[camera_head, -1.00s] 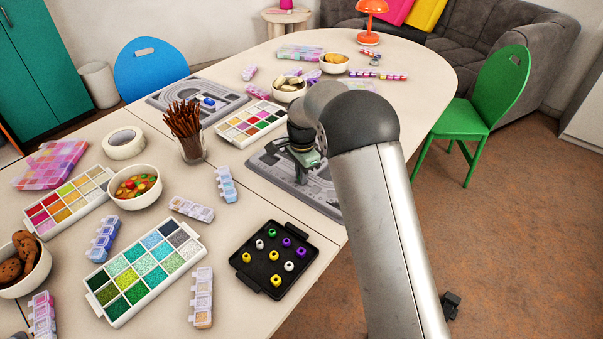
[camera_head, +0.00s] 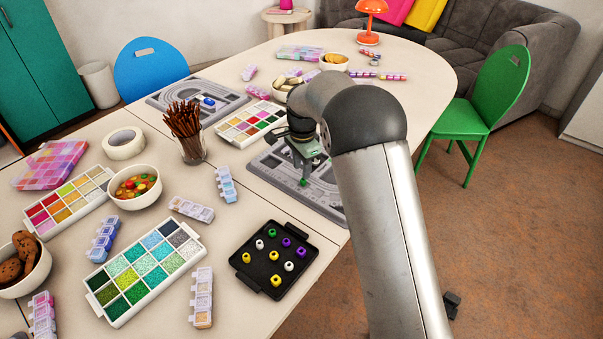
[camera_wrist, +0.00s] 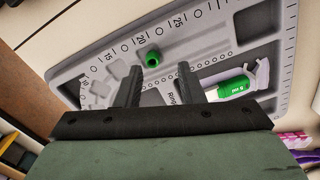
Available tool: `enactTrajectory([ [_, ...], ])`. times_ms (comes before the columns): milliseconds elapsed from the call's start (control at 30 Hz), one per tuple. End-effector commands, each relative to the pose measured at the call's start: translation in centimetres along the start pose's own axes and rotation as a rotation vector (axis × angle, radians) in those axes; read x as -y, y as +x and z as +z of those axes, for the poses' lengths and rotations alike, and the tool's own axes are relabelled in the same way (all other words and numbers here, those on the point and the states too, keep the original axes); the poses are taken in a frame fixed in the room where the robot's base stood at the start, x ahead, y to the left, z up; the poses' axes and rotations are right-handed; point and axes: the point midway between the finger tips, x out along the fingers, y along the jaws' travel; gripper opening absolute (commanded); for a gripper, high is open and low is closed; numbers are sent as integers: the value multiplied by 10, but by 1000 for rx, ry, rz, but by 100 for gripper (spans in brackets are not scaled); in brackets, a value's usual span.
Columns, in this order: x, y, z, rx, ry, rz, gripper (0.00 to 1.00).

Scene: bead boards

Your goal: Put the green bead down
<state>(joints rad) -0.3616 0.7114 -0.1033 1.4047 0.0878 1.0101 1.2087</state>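A green bead (camera_wrist: 152,59) rests on the grey bead board (camera_wrist: 105,50), near the printed scale in the wrist view. In the head view the green bead (camera_head: 303,182) lies on the near grey board (camera_head: 325,197), below my gripper. My gripper (camera_wrist: 160,70) is open, its two fingers well apart and nothing held between them. The bead lies just beyond the fingertips and looks apart from them. In the head view my gripper (camera_head: 303,163) is above the board, and my arm hides part of the board.
A black tray (camera_head: 243,263) with several beads, one of them green, stands in front. A labelled green cylinder (camera_wrist: 233,87) lies in a board recess. A colour-sorted bead box (camera_head: 231,138), a cup of brown sticks (camera_head: 190,150) and another board (camera_head: 167,95) stand to the left.

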Motion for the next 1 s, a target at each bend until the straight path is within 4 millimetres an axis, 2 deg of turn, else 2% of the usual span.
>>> enactTrajectory([
  [33,1,-14,0,-2,0,-5,35],
  [100,1,-30,0,-2,0,-6,35],
  [300,1,-68,0,-2,0,-6,35],
  [433,1,-81,0,-2,0,-5,35],
  [633,0,-87,0,-2,0,-4,35],
  [733,-8,-92,-3,0,-16,-6,35],
  [767,-15,-95,-4,1,-31,-5,35],
  [867,-54,-111,-12,6,-117,-9,35],
  [967,-119,-126,-15,11,-264,-11,35],
  [1000,-149,-130,-14,12,-333,-12,35],
])
